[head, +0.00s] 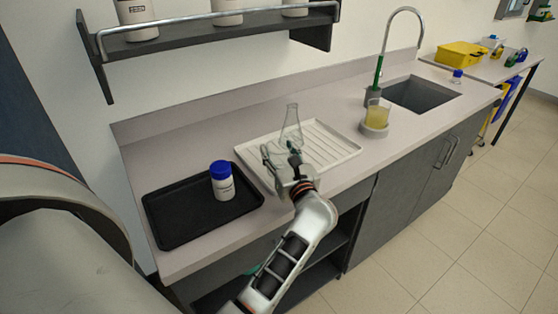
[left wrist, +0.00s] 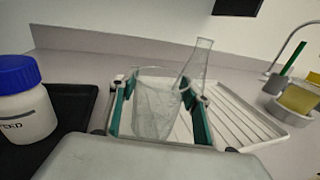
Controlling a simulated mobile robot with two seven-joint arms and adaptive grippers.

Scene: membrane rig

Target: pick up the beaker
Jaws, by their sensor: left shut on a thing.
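My left gripper (head: 282,157) is over the near left part of the white ribbed drying tray (head: 335,143). In the left wrist view its two green-padded fingers (left wrist: 160,103) are shut on a clear glass beaker (left wrist: 152,112), one finger on each side. The beaker looks empty and upright. In the head view the gripper mostly hides it, and I cannot tell whether its base touches the tray. A clear conical flask (head: 291,125) stands just behind it; it also shows in the left wrist view (left wrist: 198,65). My right gripper is not in view.
A black tray (head: 180,227) with a blue-capped white bottle (head: 222,182) lies to the left. A shelf (head: 200,36) hangs above.

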